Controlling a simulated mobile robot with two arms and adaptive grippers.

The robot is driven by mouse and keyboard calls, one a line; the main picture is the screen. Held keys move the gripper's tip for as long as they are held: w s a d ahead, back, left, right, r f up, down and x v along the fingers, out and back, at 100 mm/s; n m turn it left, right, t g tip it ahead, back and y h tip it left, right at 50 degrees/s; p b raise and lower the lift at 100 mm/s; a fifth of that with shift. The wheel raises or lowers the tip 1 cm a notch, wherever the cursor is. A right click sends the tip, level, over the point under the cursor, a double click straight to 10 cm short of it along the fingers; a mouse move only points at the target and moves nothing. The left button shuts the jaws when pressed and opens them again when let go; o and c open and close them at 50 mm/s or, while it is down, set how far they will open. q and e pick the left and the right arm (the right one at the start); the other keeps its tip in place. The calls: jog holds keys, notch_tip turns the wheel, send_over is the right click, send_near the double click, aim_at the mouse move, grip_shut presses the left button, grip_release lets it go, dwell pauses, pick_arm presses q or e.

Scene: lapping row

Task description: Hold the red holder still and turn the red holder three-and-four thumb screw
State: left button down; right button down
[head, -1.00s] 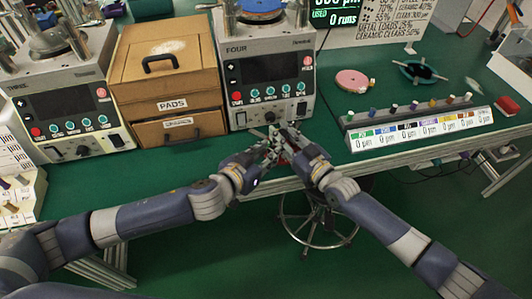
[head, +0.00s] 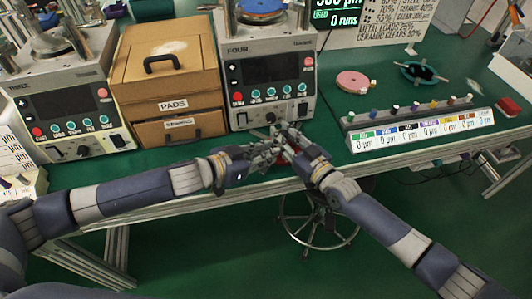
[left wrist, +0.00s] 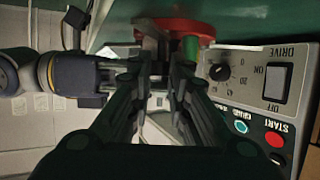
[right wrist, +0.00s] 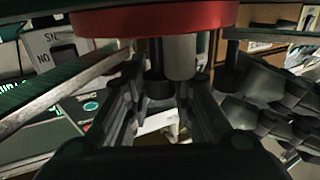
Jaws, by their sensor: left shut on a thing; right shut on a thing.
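The red holder shows as a red disc at the top of the left wrist view (left wrist: 190,27) and as a broad red rim across the top of the right wrist view (right wrist: 155,18). In the head view, both grippers mostly cover it. My left gripper (head: 272,148) is shut at the holder, on what seems to be its thumb screw. The screw itself is hidden between the fingers. My right gripper (head: 290,137) is shut on the holder from the right. Pale and black posts under the red rim stand between its fingertips. Both grippers are close together.
The lapping machine marked FOUR (head: 270,75) stands just behind my grippers. A wooden drawer box marked PADS (head: 165,70) and machine THREE (head: 65,100) stand left. A colour-labelled rack (head: 420,127) and pink disc (head: 352,81) lie right. A stool (head: 325,235) stands below the bench edge.

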pick_arm(q)
jog(key=shift+w+a+m+g+h, duration=0.1)
jog(key=shift+w+m+g+h, duration=0.1)
jog(key=shift+m+g+h, duration=0.7)
jog(key=shift+w+a+m+g+h, duration=0.15)
jog(key=shift+w+m+g+h, duration=0.15)
jog(key=shift+m+g, duration=0.45)
jog(key=shift+w+a+m+g+h, duration=0.15)
jog(key=shift+m+g+h, duration=0.15)
jog(key=shift+m+g, duration=0.4)
jog(key=shift+w+m+g+h, duration=0.2)
jog(key=shift+m+g+h, duration=0.1)
jog(key=shift+m+g, duration=0.5)
jog(key=shift+a+m+g, duration=0.15)
jog(key=shift+m+g, duration=0.2)
jog(key=shift+g, duration=0.2)
jog(key=c, duration=1.8)
grip_release()
jog(key=v, duration=1.2)
jog(key=shift+f, duration=0.1)
